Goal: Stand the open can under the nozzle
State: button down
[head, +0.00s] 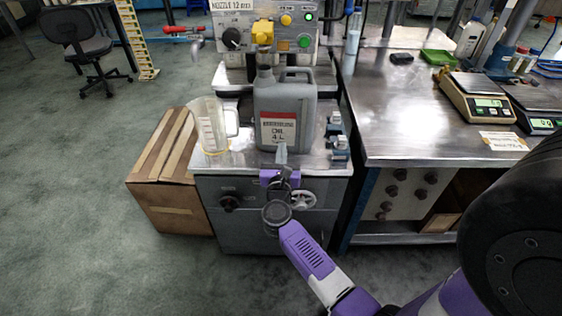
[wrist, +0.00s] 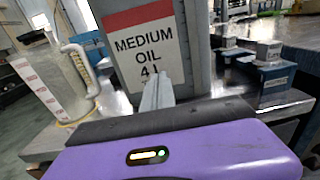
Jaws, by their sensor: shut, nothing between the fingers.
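The grey oil can (head: 296,105) stands upright on the metal stand of the filling machine, its labelled face toward me. Its neck, on the left of its top, appears just below the yellow nozzle (head: 263,33); I cannot tell the exact alignment in depth. The handle is on the right of its top. The label (wrist: 143,48) reads "medium oil" in the wrist view. My gripper (head: 281,153) is shut and empty in front of the can's lower front. Its fingertips (wrist: 157,82) overlap the label's bottom in the wrist view; I cannot tell whether they touch.
A clear measuring jug (head: 211,126) stands close left of the can. Blue-and-grey clamp blocks (head: 338,142) sit to its right. A cardboard box (head: 165,175) is on the floor at left. The steel bench (head: 408,120) at right holds scales (head: 481,98).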

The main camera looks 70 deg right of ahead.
aim_at(283, 138)
jog(key=shift+x, duration=1.35)
jog(key=shift+b+x, duration=0.3)
jog(key=shift+x, duration=0.65)
